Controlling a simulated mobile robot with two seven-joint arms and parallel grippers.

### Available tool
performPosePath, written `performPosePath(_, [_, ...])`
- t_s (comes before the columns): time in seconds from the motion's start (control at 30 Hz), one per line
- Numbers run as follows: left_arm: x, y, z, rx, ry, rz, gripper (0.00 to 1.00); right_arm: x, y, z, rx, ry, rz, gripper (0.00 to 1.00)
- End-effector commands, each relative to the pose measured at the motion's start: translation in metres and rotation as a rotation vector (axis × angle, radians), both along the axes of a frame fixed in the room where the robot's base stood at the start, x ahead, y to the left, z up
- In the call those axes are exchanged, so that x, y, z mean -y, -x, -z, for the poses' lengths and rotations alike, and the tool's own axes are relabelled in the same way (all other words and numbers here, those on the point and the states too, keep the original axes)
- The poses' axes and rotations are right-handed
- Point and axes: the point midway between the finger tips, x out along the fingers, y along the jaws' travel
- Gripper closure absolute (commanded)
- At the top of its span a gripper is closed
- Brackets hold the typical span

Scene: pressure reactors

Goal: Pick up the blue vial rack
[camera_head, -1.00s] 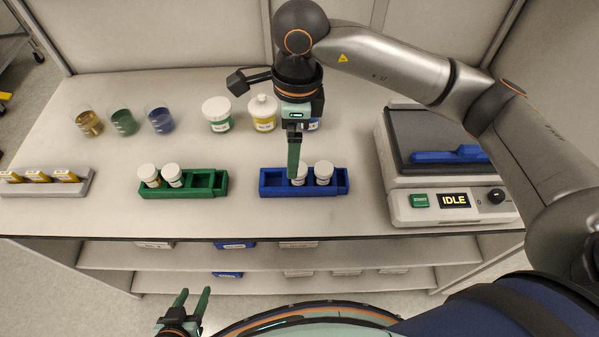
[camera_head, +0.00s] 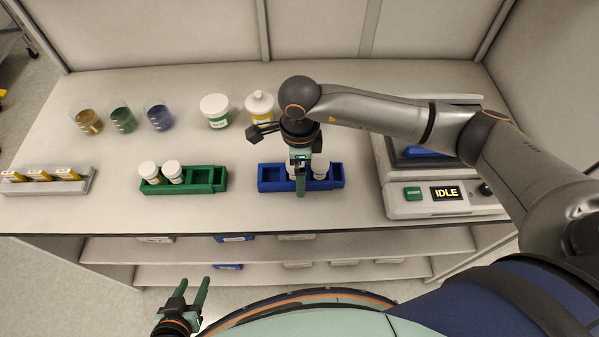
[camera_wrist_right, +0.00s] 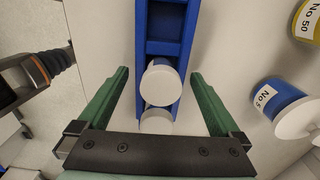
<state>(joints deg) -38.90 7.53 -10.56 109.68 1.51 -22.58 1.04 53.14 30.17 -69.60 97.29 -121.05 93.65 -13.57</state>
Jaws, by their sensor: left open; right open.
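The blue vial rack (camera_head: 270,182) stands on the bench in the middle of the head view and holds two white-capped vials at its right side. It also shows in the right wrist view (camera_wrist_right: 167,47), running between the fingers. My right gripper (camera_head: 300,186) is above the rack, pointing down and partly hiding one vial. In the wrist view the right gripper (camera_wrist_right: 159,76) is open, one finger on each side of the rack, with gaps and no visible contact. My left gripper (camera_head: 194,282) is open and empty in front of the bench, low in the head view.
A green rack (camera_head: 205,187) with two vials stands to the left. An IDLE machine (camera_head: 420,206) stands close on the right. Bottles (camera_head: 215,108) and beakers (camera_head: 122,119) are behind. A grey rack (camera_head: 70,188) is far left. Bench is clear between the racks.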

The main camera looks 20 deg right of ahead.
Motion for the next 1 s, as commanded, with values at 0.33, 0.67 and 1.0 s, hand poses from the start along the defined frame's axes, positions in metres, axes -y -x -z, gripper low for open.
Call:
performPosePath(0.33, [-0.0001,0.0000,-0.0003,0.000,0.000,0.000,0.50,-0.0006,-0.0001,0.0048,0.002,-0.002,-0.001,0.06])
performPosePath(0.67, [-0.0001,0.0000,-0.0003,0.000,0.000,0.000,0.50,-0.0005,-0.0001,0.0045,0.002,-0.002,0.000,0.43])
performPosePath(1.0, [-0.0001,0.0000,-0.0003,0.000,0.000,0.000,0.50,-0.0004,-0.0002,0.0043,0.002,-0.002,0.000,0.81])
